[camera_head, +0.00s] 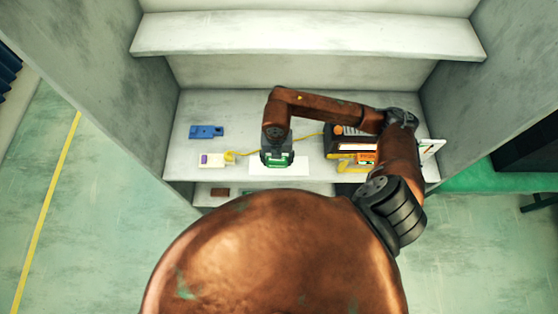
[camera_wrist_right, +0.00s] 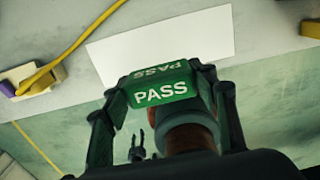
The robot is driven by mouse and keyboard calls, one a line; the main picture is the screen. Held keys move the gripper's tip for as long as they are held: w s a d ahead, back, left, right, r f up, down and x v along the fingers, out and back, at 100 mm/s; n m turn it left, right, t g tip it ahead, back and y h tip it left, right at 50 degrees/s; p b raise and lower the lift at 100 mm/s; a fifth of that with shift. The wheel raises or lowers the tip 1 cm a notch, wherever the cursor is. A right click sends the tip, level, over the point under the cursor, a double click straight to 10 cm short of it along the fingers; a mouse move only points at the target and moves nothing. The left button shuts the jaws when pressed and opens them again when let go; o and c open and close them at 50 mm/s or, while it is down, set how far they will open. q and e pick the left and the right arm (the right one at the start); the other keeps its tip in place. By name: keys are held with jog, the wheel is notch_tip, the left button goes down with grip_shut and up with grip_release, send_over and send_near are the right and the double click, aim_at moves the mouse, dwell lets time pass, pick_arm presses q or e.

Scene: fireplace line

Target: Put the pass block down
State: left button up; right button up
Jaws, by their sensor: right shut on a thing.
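The green pass block (camera_wrist_right: 160,92), with white PASS lettering, is held between the fingers of my right gripper (camera_wrist_right: 160,100) in the right wrist view. In the head view the right gripper (camera_head: 277,160) hangs over the shelf, with the green block (camera_head: 277,162) at its tip. A blank white rectangle (camera_head: 265,169) lies on the shelf, partly hidden under the gripper. It also shows in the right wrist view (camera_wrist_right: 160,45), beyond the block. I cannot tell whether the block touches the rectangle. My left gripper is not in view.
On the shelf (camera_head: 225,105), a blue block (camera_head: 207,131) and a white block (camera_head: 212,160) with a yellow cable (camera_head: 245,153) lie left of the gripper. A black and orange device (camera_head: 345,142) stands right, partly behind my arm. Another shelf (camera_head: 310,36) overhangs the back.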

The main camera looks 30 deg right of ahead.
aim_at(279, 162)
jog(key=shift+w+d+f, duration=0.45)
jog(key=shift+d+f, duration=0.1)
jog(key=shift+f, duration=0.25)
jog(key=shift+w+d+f+p, duration=0.1)
jog(key=shift+f+p, duration=0.1)
jog(key=shift+f, duration=0.75)
jog(key=shift+w+d+f+p, duration=0.1)
jog(key=shift+f+p, duration=0.05)
jog(key=shift+f, duration=0.75)
jog(key=shift+f, duration=0.2)
jog(key=o, duration=1.2)
jog(key=shift+c, duration=0.2)
notch_tip(279, 162, up, 12)
jog(key=shift+r+b, duration=0.25)
jog(key=shift+b, duration=0.2)
